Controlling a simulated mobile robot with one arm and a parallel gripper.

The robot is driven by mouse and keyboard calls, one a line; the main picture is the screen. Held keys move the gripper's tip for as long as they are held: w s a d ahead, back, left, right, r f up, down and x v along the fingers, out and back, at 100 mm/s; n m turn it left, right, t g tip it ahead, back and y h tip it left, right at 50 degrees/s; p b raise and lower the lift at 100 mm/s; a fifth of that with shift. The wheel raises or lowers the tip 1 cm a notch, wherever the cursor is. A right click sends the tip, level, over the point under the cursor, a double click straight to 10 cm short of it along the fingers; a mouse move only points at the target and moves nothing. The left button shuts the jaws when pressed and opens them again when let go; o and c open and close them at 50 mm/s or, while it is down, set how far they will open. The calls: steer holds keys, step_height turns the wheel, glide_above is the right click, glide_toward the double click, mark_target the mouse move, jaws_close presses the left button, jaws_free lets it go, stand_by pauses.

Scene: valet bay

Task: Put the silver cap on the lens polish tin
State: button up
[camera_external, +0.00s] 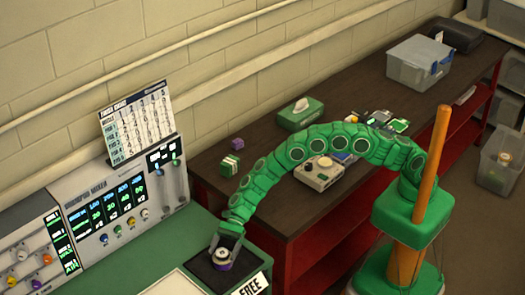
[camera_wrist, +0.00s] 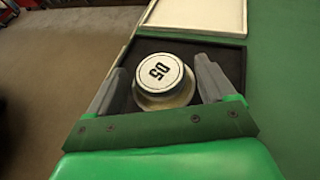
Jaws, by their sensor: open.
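A round item with a pale disc top printed with dark digits (camera_wrist: 158,76) sits on a black square mat (camera_wrist: 215,58) between my fingers in the wrist view. A wider, pale metallic rim shows under the disc. In the external view the same round item (camera_external: 221,255) has a silvery top and a dark purplish lower part. I cannot tell for sure which part is the silver cap and which the lens polish tin. My gripper (camera_wrist: 161,68) is open, one finger on each side of it, pointing down from above; it also shows in the external view (camera_external: 225,246).
A "FREE" sign (camera_external: 249,286) stands beside the mat, and a pale framed panel (camera_wrist: 197,16) lies beyond it. The mixer console (camera_external: 125,205) is to the left. A green box (camera_external: 230,165) and tissue box (camera_external: 300,114) stand on the dark bench. The green table right of the mat is clear.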

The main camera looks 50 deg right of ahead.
steer(key=shift+r, duration=0.1)
steer(key=shift+w+d+r, duration=0.1)
steer(key=shift+d, duration=0.05)
steer(key=v, duration=1.1)
steer(key=shift+w+d, duration=0.15)
steer(key=shift+d, duration=0.15)
steer(key=shift+r, duration=0.1)
